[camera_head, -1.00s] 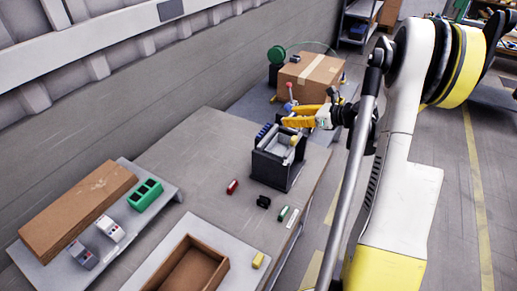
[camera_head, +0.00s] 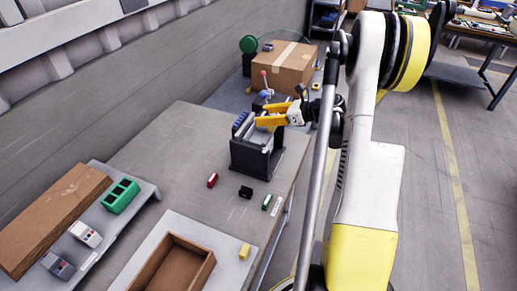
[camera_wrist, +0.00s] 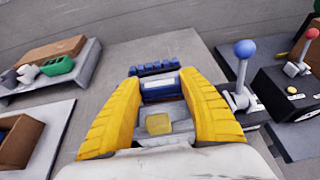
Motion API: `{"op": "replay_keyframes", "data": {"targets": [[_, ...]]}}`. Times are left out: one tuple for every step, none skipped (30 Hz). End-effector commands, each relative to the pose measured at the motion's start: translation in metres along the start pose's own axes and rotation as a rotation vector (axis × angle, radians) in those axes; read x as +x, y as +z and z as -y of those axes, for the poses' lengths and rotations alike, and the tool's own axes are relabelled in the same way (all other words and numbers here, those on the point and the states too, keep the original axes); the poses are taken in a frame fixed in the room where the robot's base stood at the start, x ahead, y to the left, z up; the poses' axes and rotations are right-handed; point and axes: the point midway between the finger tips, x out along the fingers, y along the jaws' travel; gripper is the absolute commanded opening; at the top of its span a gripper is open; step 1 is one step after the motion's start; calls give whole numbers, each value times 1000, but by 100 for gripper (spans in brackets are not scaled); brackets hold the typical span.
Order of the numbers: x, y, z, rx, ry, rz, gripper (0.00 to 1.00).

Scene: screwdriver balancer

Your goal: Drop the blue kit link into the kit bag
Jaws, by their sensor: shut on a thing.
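My gripper (camera_head: 263,122) is over the dark open-topped box (camera_head: 251,160) on the table. In the wrist view, my gripper's (camera_wrist: 160,82) yellow fingers stand apart, shut on a blue piece with a pale top, which looks like the blue kit link (camera_wrist: 161,90). The box's grey interior and a yellow block (camera_wrist: 158,123) show between the fingers. A row of blue pieces (camera_wrist: 155,68) lines the box's far edge. I cannot tell for certain whether this box holds the kit bag. The link is hidden in the head view.
Red (camera_head: 212,180), black (camera_head: 245,192) and green (camera_head: 267,202) pieces lie before the box. A brown tray (camera_head: 207,268) and yellow block (camera_head: 245,251) are nearer. Levers with blue (camera_wrist: 244,48) and red (camera_wrist: 311,33) knobs stand right of my gripper. A cardboard box (camera_head: 285,68) is behind.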

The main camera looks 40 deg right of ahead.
Motion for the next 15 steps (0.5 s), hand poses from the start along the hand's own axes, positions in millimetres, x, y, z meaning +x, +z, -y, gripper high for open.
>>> {"op": "replay_keyframes", "data": {"targets": [[0, 0, 0, 0, 0, 0, 31], [0, 0, 0, 0, 0, 0, 55], [0, 0, 0, 0, 0, 0, 67], [0, 0, 0, 0, 0, 0, 72], [0, 0, 0, 0, 0, 0, 72], [0, 0, 0, 0, 0, 0, 72], [0, 0, 0, 0, 0, 0, 72], [0, 0, 0, 0, 0, 0, 72], [0, 0, 0, 0, 0, 0, 72], [0, 0, 0, 0, 0, 0, 72], [0, 0, 0, 0, 0, 0, 72], [0, 0, 0, 0, 0, 0, 72], [-1, 0, 0, 0, 0, 0, 72], [-2, 0, 0, 0, -1, 0, 72], [-5, 0, 0, 0, -1, 0, 72]]}}
